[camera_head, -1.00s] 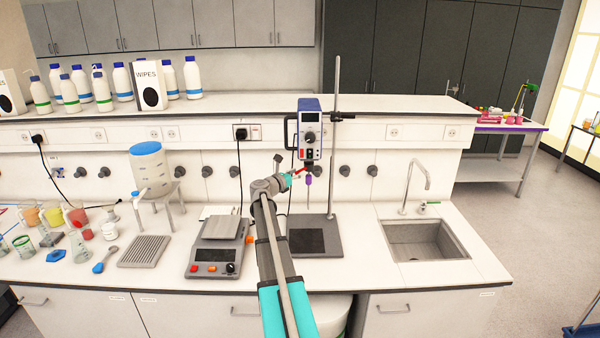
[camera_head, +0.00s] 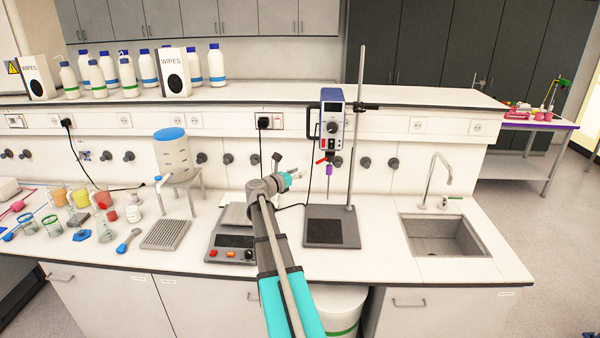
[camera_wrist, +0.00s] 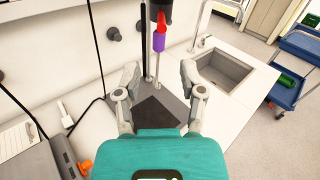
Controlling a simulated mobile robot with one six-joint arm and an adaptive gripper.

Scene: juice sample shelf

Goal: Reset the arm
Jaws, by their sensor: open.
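My arm reaches forward over the bench in the head view, with my gripper (camera_head: 292,177) at its end, near the overhead stirrer (camera_head: 333,122). In the wrist view my gripper (camera_wrist: 158,80) has its two fingers spread apart, open, with nothing between them. The stirrer's base plate (camera_wrist: 160,112) lies beyond and below the fingers. The stirrer's purple and red chuck (camera_wrist: 159,42) hangs past the fingertips. In the head view the fingers are small.
The hotplate scale (camera_head: 228,248) stands beneath my arm, partly hidden by it. The stirrer stand's pole (camera_head: 356,130) rises right of my gripper. The sink (camera_head: 440,235) is farther right. Beakers, a rack (camera_head: 166,235) and a jug with a blue lid (camera_head: 172,155) stand left.

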